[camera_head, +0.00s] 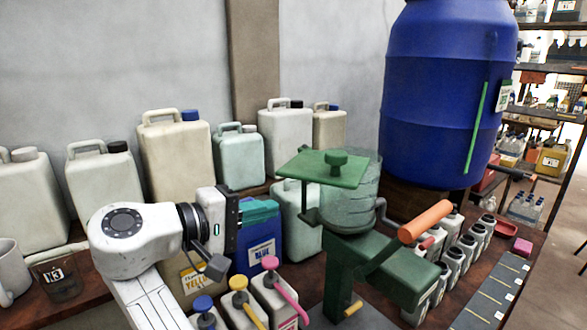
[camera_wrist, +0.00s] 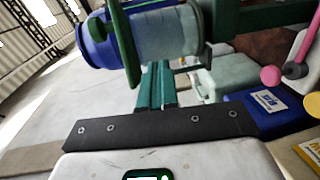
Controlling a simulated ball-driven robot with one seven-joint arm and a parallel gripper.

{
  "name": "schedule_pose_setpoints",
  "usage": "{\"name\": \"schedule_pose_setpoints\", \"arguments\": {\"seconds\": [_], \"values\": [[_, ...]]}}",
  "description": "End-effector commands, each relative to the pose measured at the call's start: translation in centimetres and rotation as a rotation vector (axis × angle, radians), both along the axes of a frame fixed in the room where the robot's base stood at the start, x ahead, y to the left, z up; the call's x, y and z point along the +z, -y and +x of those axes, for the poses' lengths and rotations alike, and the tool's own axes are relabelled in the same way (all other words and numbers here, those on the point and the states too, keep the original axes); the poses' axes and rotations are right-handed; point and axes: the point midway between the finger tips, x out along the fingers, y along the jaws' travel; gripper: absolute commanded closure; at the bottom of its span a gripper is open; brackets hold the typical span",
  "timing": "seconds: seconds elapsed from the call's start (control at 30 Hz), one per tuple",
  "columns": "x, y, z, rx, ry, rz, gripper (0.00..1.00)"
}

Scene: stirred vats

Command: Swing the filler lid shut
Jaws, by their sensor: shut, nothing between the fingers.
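The filler lid (camera_head: 306,172) is a flat green square plate with a round knob on top. In the head view it lies about level and sits off to the left of the clear filler cylinder (camera_head: 352,196), overlapping its near left side in the picture. In the wrist view the lid (camera_wrist: 125,45) shows nearly edge-on beside the cylinder (camera_wrist: 165,35). My gripper (camera_head: 272,206) is left of and below the lid. Its teal fingers (camera_wrist: 158,68) are together and empty, close to the lid and cylinder; I cannot tell whether they touch.
A green filler body with an orange handle (camera_head: 425,221) stands right of my gripper. A blue bottle (camera_head: 262,250) is below my gripper, and pink, yellow and blue knobbed containers stand in front. Pale jugs (camera_head: 175,155) line the wall. A large blue drum (camera_head: 435,90) stands behind.

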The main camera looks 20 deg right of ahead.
Motion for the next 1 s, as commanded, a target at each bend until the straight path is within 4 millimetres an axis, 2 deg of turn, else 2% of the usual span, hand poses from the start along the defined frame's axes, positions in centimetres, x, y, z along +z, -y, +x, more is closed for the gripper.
{"name": "schedule_pose_setpoints", "arguments": {"seconds": [0.03,0.13,0.23,0.37,0.57,0.9,1.0], "values": [[2.3,-1.5,0.1,-0.001,0.016,-0.035,1.00],[5.5,-3.5,-0.1,-0.011,0.034,-0.095,1.00],[7.3,-4.5,-0.3,-0.017,0.045,-0.128,1.00],[8.0,-4.4,-0.2,-0.021,0.050,-0.141,1.00],[8.1,-1.6,0.6,-0.022,0.049,-0.139,1.00],[8.1,4.8,2.5,-0.022,0.048,-0.138,1.00],[8.0,6.0,1.9,-0.019,0.050,-0.137,1.00]]}}
